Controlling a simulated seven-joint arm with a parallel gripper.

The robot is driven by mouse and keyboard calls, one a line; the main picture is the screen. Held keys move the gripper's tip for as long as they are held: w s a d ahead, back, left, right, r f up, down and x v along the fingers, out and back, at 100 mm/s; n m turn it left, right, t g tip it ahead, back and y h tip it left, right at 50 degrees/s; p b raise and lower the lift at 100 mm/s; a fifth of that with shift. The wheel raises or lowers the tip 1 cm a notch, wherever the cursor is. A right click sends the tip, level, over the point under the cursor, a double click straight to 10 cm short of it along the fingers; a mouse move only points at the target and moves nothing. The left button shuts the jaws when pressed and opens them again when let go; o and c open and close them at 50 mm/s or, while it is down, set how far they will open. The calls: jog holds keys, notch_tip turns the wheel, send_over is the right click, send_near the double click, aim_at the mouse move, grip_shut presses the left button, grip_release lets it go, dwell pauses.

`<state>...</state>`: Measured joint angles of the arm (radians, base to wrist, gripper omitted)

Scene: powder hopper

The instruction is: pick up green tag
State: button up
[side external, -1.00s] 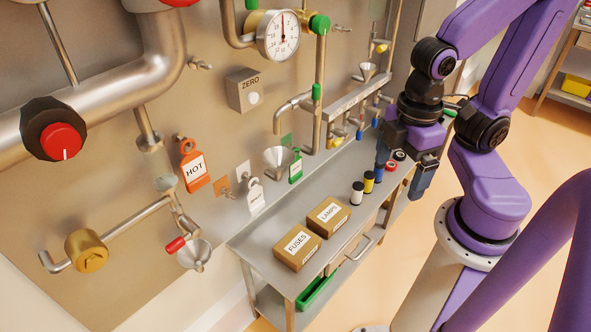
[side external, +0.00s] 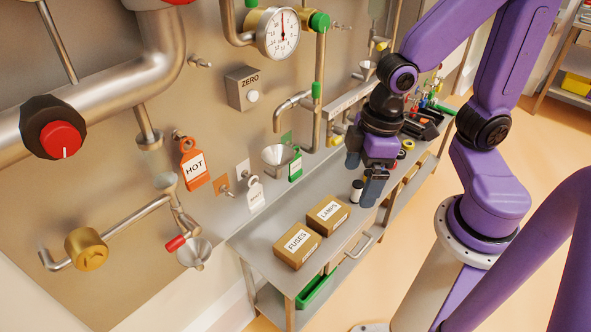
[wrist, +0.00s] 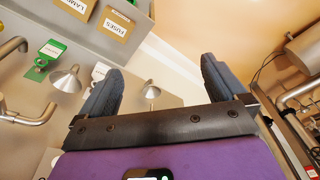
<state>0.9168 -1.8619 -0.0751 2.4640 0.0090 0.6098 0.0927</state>
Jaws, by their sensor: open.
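The green tag (side external: 295,165) hangs on the wall panel just right of a steel funnel, with a white label on its face. In the wrist view the green tag (wrist: 51,49) is at the upper left, outside the span of my fingers. My gripper (side external: 362,178) is open and empty above the bench, to the right of the green tag and apart from it. Both fingers (wrist: 162,66) show in the wrist view with nothing between them.
A funnel (side external: 277,157) is close beside the tag. A white tag (side external: 255,194) and an orange HOT tag (side external: 194,168) hang further left. FUSES (side external: 297,246) and LAMPS (side external: 328,215) boxes sit on the bench. A pipe (side external: 317,115) runs above right.

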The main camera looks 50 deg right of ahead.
jog(key=w+f+m+t+y, duration=0.1)
jog(key=w+f+m+t, duration=0.1)
jog(key=w+f+m, duration=0.55)
jog(key=m+t+h, duration=0.2)
jog(key=t, duration=0.9)
send_near(296, 171)
jog(key=shift+x, duration=5.15)
jog(key=c, duration=1.1)
